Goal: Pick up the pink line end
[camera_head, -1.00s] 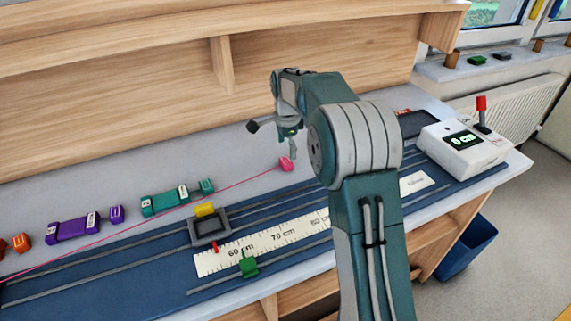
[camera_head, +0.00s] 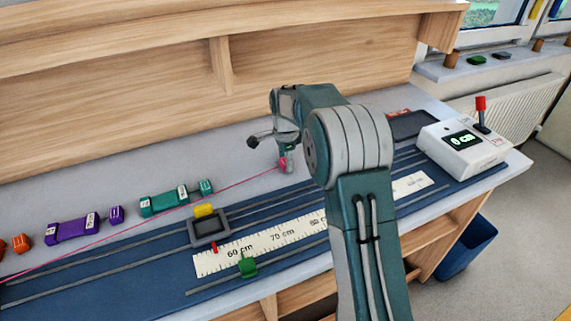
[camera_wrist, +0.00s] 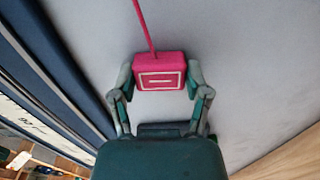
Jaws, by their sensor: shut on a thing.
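The pink line end (camera_head: 282,163) is a small pink block with a pale outlined mark on its face, at the end of a thin pink line (camera_head: 240,183) that runs left across the bench. It also shows in the wrist view (camera_wrist: 160,72), with the line leaving its far side. My gripper (camera_head: 284,158) is lowered over the block at the back of the bench. In the wrist view its fingers (camera_wrist: 160,78) stand on both sides of the block, shut on it. In the head view the fingers partly hide the block.
Green (camera_head: 170,200) and purple (camera_head: 72,230) blocks stand left along the back of the bench. A blue rail mat with a ruler (camera_head: 270,238), a dark slider frame (camera_head: 209,226) and a green marker (camera_head: 247,267) lies in front. A white display box (camera_head: 462,148) stands right.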

